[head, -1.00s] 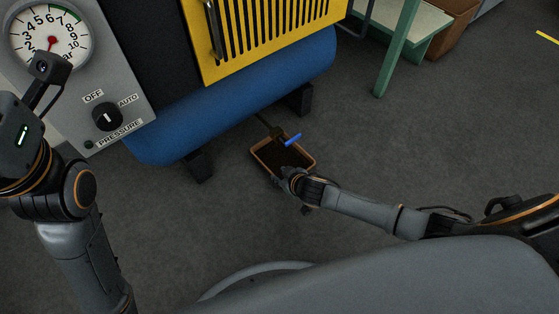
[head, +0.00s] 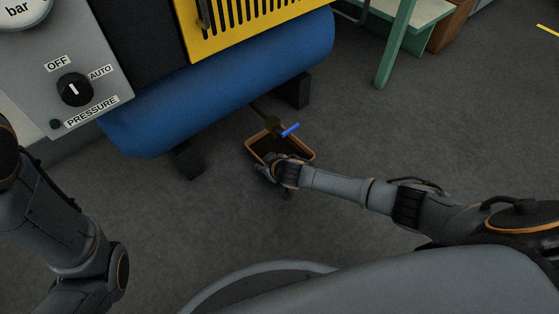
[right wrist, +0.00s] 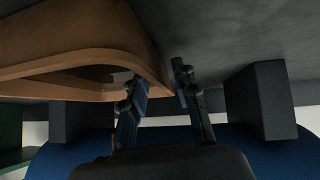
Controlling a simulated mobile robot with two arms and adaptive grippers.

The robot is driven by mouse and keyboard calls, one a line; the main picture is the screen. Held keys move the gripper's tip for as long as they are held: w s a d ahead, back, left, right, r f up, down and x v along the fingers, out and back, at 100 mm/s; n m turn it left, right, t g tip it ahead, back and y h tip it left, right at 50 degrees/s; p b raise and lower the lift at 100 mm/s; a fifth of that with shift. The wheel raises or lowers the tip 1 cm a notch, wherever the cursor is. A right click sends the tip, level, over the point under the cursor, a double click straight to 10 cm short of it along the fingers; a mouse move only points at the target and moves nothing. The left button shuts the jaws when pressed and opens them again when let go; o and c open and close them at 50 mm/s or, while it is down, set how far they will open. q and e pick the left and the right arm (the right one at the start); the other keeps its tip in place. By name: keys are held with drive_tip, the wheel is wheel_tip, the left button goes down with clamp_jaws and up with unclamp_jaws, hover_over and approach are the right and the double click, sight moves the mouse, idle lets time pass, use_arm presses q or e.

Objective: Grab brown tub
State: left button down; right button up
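The brown tub (head: 308,160) sits on the floor beside the blue tank, under a valve with a blue handle (head: 290,130). It is shallow, with an orange-brown rim and a dark inside. My right gripper (head: 268,170) is at the tub's near left side. In the right wrist view the tub (right wrist: 75,40) fills the upper left, and my right gripper's two fingers (right wrist: 163,88) stand apart on either side of its wall near a corner. I cannot tell whether either finger touches it. My left arm is at the left edge; its gripper is out of view.
The blue tank (head: 230,90) stands on dark feet (head: 187,160) just behind the tub. A grey panel with a pressure knob (head: 74,90) is at upper left, a green-legged table (head: 395,45) at upper right.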

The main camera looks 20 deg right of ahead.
drive_tip(key=shift+w+f, duration=0.25)
drive_tip(key=shift+f, duration=0.05)
clamp_jaws()
drive_tip(key=shift+a+r, duration=0.1)
drive_tip(key=shift+r, duration=0.1)
